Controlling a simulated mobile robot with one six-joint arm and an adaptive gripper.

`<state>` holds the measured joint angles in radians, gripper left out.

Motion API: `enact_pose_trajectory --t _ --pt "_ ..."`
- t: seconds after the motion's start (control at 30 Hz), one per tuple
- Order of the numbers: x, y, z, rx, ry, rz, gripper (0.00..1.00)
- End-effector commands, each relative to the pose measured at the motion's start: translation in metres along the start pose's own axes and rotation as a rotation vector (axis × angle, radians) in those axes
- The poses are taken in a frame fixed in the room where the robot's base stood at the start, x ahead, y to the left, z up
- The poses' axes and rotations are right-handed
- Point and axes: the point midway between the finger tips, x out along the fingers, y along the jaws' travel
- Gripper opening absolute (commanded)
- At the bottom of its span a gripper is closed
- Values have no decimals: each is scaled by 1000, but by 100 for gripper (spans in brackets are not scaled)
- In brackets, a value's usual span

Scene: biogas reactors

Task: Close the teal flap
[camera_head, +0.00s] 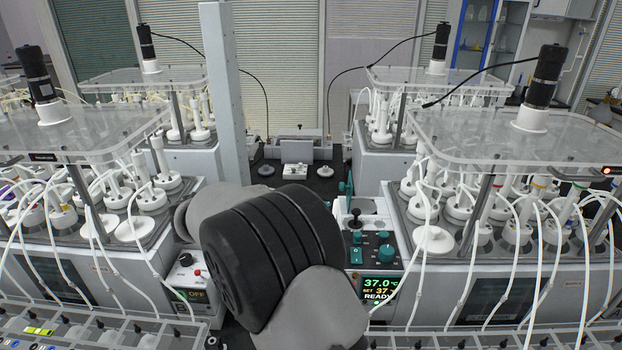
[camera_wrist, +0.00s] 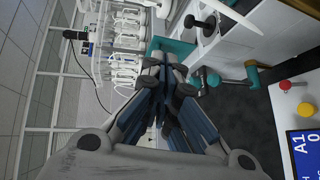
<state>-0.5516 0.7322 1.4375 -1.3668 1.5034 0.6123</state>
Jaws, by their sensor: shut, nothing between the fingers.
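A flat teal piece (camera_wrist: 180,46), which looks like the flap, shows in the wrist view just beyond my fingertips, beside a white housing. My gripper (camera_wrist: 165,78) is shut and empty, its fingertips overlapping the lower edge of the teal piece in the picture. I cannot tell whether they touch it. My fingers hide part of it, and its angle is unclear. In the head view, small teal parts (camera_head: 345,186) show just right of my arm, behind the control panel. My gripper is hidden behind my arm there.
A teal valve-like part with an orange end (camera_wrist: 251,75) lies right of my fingers. A black knob (camera_wrist: 210,23) is close by. The control panel (camera_head: 374,250) with a black joystick stands right of my arm. Reactors with tubes (camera_head: 500,215) flank both sides.

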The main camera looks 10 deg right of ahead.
Motion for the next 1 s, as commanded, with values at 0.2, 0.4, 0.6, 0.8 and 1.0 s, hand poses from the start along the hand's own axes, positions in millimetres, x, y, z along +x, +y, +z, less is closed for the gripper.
enact_pose_trajectory --t 0.2,0.4,0.6,0.8,1.0 --pt "-27 -27 -46 9 92 150 0" --pt "-17 -27 -52 14 101 170 0" --pt "20 -22 -54 14 98 168 0" --pt "63 -15 -58 13 98 167 0" --pt "88 -10 -44 11 100 166 0"
